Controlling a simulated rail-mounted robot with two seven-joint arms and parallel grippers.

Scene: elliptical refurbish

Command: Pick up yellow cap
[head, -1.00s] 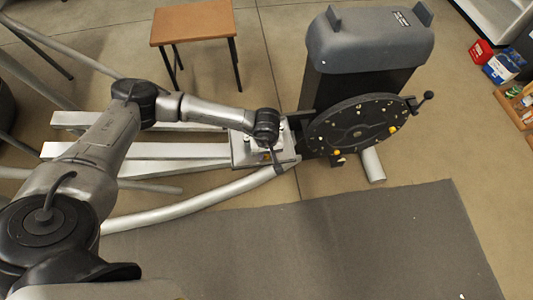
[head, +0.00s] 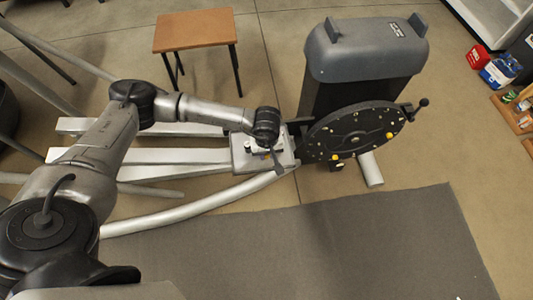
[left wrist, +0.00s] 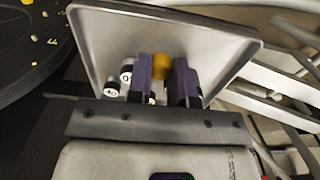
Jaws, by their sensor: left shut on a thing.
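The yellow cap (left wrist: 161,67) shows in the left wrist view between the two dark purple fingers of my left gripper (left wrist: 167,73), which is shut on it. It is over or in the shallow grey tray (left wrist: 113,37); I cannot tell whether the cap still touches the tray. In the head view my left gripper (head: 276,158) is over the tray (head: 241,160) beside the elliptical machine's disc, and the cap is too small to make out there. My right gripper is not in view.
Small white-and-black cylindrical parts (left wrist: 112,88) stand in the tray left of the fingers. The black disc (head: 352,133) with yellow spots and a crank handle is close on the right. Silver frame rails (head: 160,157) run below the arm. A grey mat (head: 300,240) lies clear in front.

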